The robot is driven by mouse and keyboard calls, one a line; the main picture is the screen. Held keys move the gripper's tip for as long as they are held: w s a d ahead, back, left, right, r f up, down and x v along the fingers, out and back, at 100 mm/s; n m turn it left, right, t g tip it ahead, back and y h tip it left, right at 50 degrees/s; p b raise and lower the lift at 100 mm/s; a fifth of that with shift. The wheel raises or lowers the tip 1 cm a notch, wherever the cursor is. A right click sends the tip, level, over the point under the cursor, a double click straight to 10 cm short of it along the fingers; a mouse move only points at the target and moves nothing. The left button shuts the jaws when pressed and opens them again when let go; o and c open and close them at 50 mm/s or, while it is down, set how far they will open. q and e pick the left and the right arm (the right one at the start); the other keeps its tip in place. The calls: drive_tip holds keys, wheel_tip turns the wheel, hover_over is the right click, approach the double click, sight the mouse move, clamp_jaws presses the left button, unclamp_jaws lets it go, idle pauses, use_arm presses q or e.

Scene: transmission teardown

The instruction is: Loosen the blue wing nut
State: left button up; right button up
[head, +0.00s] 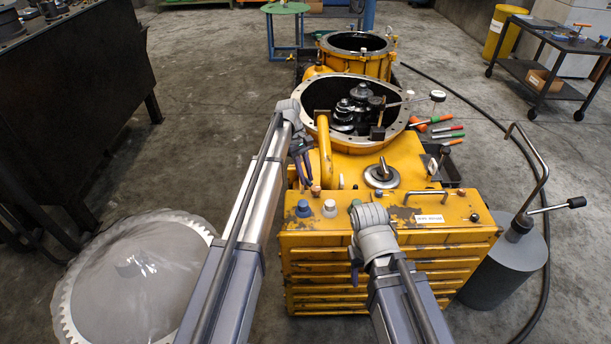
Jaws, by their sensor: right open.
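A blue knob-like fastener (303,208) stands at the left front of the top of the yellow gearbox housing (440,236). It looks like the blue wing nut, but its wings are too small to make out. A pale grey one (329,208) and a greenish one (355,204) stand to its right. My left gripper (306,178) points down behind the blue fastener, apart from it in the picture; its jaw gap is unclear. My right gripper (355,272) is open in front of the housing's ribbed face, mostly hidden by its own wrist.
An open round casing with dark gears (358,106) lies behind. Coloured-handled tools (440,127) lie to its right. A grey cylinder with a bent handle (507,262) stands right, near a black hose. A large toothed disc (140,280) lies on the left floor.

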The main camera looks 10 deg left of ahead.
use_arm(q)
clamp_jaws()
drive_tip(key=shift+n, duration=0.3)
drive_tip(key=n, duration=0.1)
drive_tip(key=n+t, duration=0.1)
drive_tip(key=n, duration=0.1)
drive_tip(key=n+h, duration=0.1)
drive_tip(key=shift+s+n+t, duration=0.25)
drive_tip(key=shift+n+t, duration=0.05)
drive_tip(key=shift+t, duration=0.1)
drive_tip(key=n+t, duration=0.2)
drive_tip(key=n, duration=0.2)
drive_tip(key=shift+n, duration=0.4)
drive_tip(key=shift+a+n, duration=0.1)
drive_tip(key=shift+n, duration=0.2)
drive_tip(key=shift+o, duration=2.1)
unclamp_jaws()
